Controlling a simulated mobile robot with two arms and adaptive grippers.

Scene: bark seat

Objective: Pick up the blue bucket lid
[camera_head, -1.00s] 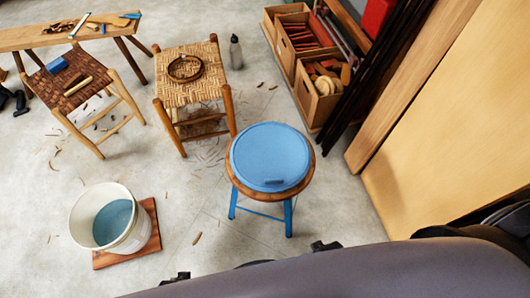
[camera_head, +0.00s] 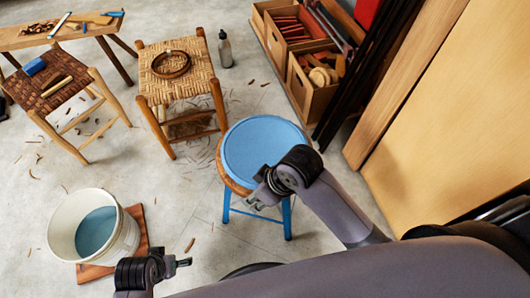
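The blue bucket lid (camera_head: 257,146) is a round disc lying flat on a round wooden stool (camera_head: 232,186) with blue legs. My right gripper (camera_head: 258,190) is at the lid's near edge, its arm coming in from the right. It covers the near right part of the lid, where the small grip tab was visible before. I cannot tell whether it touches the lid or how far its fingers are apart. My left gripper (camera_head: 184,263) is low in the picture, just right of the bucket's board and away from the lid; its finger opening is unclear.
A white bucket (camera_head: 126,238) with blue liquid stands on a reddish board (camera_head: 138,215) at lower left. Two woven stools (camera_head: 182,92) (camera_head: 48,100) and a bench (camera_head: 28,40) are behind. Crates (camera_head: 300,92) and leaning panels (camera_head: 455,110) line the right. Shavings litter the floor.

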